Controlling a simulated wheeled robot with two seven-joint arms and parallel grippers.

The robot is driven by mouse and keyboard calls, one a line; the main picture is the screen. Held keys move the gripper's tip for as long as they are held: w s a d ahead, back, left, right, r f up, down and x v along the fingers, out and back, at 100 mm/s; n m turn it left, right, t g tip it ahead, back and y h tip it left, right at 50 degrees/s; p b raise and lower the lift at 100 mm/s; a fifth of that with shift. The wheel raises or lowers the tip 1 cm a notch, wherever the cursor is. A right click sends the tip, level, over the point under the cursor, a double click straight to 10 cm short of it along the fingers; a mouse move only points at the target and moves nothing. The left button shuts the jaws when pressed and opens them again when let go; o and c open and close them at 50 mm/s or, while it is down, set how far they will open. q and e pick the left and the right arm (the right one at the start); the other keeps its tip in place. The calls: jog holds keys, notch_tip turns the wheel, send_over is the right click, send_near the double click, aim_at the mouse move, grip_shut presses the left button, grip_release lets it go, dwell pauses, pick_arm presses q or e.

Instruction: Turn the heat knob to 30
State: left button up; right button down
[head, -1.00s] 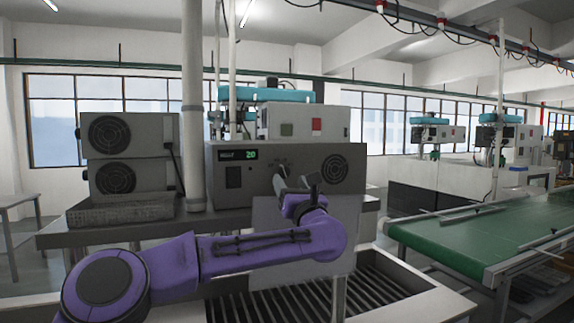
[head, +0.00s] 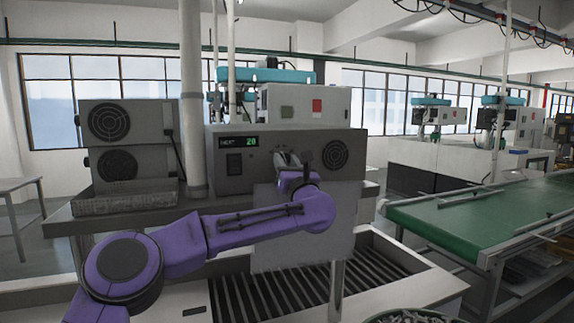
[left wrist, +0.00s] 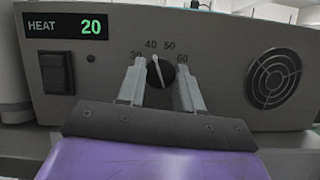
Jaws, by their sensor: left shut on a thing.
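The heat knob (left wrist: 160,72) is a dark round dial with a white pointer on the grey control panel (left wrist: 222,75). The pointer leans slightly left of straight up, near the 40 mark. The marks 30, 40, 50 and 60 show around the knob. The green display (left wrist: 92,27) beside HEAT reads 20; it also shows in the head view (head: 252,141). My left gripper (left wrist: 160,65) is shut on the knob, one finger on each side. In the head view the left gripper (head: 290,160) is at the panel and hides the knob. My right gripper is not in view.
A black switch (left wrist: 57,73) is left of the knob and a round fan grille (left wrist: 273,78) is right. In the head view, a slatted basin (head: 285,296) lies below the arm, and a green conveyor (head: 470,220) stands to the right.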

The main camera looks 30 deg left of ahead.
pick_arm(q)
jog(key=shift+f+n+g+y+b, duration=0.15)
jog(key=shift+n+g+y+b, duration=0.15)
jog(key=shift+n+b, duration=0.6)
jog(key=shift+f+n+g+y+b, duration=0.2)
jog(key=shift+n+g+b, duration=0.1)
jog(key=shift+n+b, duration=0.6)
jog(key=n, duration=0.1)
jog(key=n+g+b, duration=0.1)
jog(key=n+y, duration=0.1)
jog(key=shift+w+d+r+g, duration=0.1)
jog(key=shift+d+r+g, duration=0.05)
jog(key=shift+r+g, duration=0.15)
jog(key=shift+n+g+b, duration=0.3)
jog(key=shift+n+g, duration=0.2)
jog(key=shift+n, duration=0.6)
jog(key=shift+r+n+g+y, duration=0.15)
jog(key=shift+n+g, duration=0.15)
jog(key=shift+n, duration=0.35)
jog(key=shift+n+g+y, duration=0.15)
jog(key=shift+n+g, duration=0.15)
jog(key=shift+n, duration=0.35)
jog(key=o, duration=1)
jog(key=shift+o, duration=0.2)
